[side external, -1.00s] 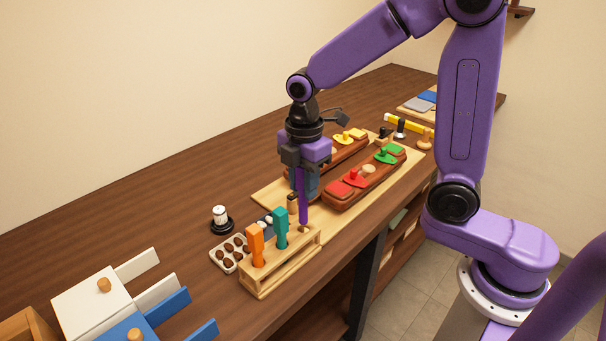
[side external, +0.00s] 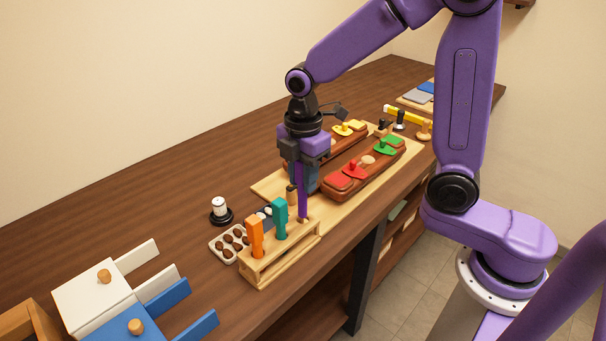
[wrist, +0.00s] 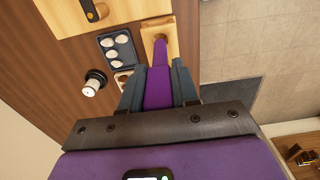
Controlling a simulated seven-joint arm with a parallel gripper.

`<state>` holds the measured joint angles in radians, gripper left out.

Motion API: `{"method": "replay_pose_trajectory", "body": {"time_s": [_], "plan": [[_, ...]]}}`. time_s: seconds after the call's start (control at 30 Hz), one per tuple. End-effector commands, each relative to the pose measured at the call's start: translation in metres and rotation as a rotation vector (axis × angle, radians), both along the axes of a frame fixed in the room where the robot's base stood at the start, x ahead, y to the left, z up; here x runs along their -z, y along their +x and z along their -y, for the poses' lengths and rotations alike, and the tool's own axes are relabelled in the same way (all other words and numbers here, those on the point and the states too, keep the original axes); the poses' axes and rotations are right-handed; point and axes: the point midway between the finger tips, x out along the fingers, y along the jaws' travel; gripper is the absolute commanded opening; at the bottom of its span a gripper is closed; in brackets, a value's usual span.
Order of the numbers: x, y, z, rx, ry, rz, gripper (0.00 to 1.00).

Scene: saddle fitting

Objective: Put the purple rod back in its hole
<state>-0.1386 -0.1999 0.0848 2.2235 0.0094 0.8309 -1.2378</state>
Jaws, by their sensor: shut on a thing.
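The purple rod (side external: 302,194) hangs upright from my gripper (side external: 304,172). Its lower end is at the right end of the wooden rack (side external: 262,272), where the hole is. I cannot tell whether the tip is inside the hole or just above it. In the wrist view the rod (wrist: 159,88) lies between the two fingers of my gripper (wrist: 159,84), which is shut on it. Its far end meets the pale wood of the rack (wrist: 158,25).
An orange-handled piece (side external: 255,238) and a teal-handled piece (side external: 280,218) stand in the rack beside the rod. A tray of brown pieces (side external: 229,243) and a white-topped round item (side external: 220,210) are to the left. Red-brown holders (side external: 345,192) lie behind on a board.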

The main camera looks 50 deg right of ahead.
Motion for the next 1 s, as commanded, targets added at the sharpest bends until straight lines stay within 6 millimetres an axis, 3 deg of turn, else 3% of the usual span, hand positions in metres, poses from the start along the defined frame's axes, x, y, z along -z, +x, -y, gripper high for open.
{"method": "replay_pose_trajectory", "body": {"time_s": [1.0], "plan": [[0.031, 0.0, 0.0, 0.001, 0.0, -0.001, 0.08]]}}
